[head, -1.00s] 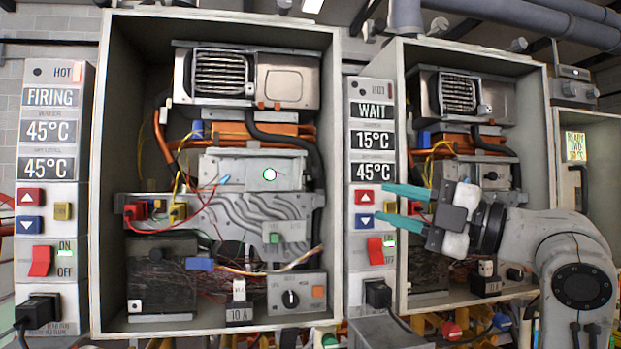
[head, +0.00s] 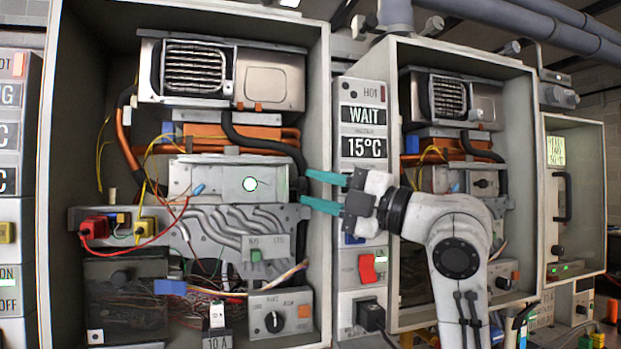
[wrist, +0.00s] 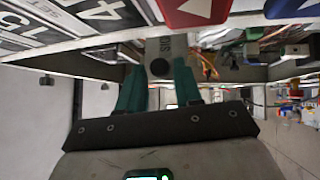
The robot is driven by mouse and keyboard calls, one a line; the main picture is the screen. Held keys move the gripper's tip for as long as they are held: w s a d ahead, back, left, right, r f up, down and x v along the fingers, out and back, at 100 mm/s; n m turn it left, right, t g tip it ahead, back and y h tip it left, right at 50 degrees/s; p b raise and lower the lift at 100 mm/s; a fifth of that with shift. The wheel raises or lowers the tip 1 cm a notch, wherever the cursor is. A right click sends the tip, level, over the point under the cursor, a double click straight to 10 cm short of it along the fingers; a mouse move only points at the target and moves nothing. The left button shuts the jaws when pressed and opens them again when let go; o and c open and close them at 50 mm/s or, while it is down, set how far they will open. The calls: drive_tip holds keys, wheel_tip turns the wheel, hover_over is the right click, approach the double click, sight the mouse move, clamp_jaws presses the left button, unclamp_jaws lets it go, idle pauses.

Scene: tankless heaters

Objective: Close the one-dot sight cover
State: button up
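Contact is not visible.
The left cabinet's right wall (head: 318,250) stands close to the fingertips. The control panel (head: 362,110) reading WAIT and 15°C stands between the two cabinets, behind my gripper. A red switch (head: 366,268) is below. A second cabinet (head: 520,130) stands right, partly behind my arm.

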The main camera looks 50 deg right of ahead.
drive_tip(key=shift+x, duration=0.85)
clamp_jaws()
